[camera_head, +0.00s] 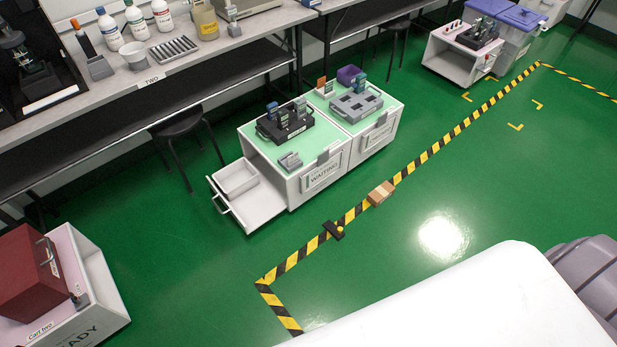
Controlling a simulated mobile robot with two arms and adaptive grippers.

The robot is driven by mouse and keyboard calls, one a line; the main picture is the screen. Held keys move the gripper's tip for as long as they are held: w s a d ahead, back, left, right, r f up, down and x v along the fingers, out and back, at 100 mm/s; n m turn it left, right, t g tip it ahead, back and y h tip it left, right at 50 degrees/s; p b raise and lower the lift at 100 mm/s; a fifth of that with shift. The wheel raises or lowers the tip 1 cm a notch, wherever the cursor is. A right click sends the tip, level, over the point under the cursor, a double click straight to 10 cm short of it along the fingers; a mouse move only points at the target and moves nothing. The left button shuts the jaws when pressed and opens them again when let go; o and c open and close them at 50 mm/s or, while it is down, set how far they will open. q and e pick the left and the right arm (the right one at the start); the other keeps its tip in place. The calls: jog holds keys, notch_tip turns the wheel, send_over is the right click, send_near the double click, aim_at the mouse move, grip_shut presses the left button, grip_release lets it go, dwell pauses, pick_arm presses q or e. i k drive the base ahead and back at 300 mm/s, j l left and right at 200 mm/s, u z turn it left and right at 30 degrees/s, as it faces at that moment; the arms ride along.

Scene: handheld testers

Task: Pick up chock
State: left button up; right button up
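A small black piece with a yellow spot (334,230) lies on the striped floor tape, and it may be the chock. A tan block (380,193) lies farther along the same tape, apart from the black piece. I cannot tell for sure which of the two is the chock. Neither of my grippers is in view, and nothing is seen touching either piece.
Black-and-yellow tape (437,147) marks the green floor. A white WAITING cart (320,178) stands behind it with its drawer (252,208) pulled out. Another cart (95,300) carries a dark red box (30,275). The floor around the two pieces is clear.

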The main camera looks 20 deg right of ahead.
aim_at(337, 233)
jog(key=l+z, duration=0.1)
jog(key=z, duration=0.35)
jog(key=l+z, duration=0.15)
jog(key=z, duration=0.3)
jog(key=i+j, duration=0.05)
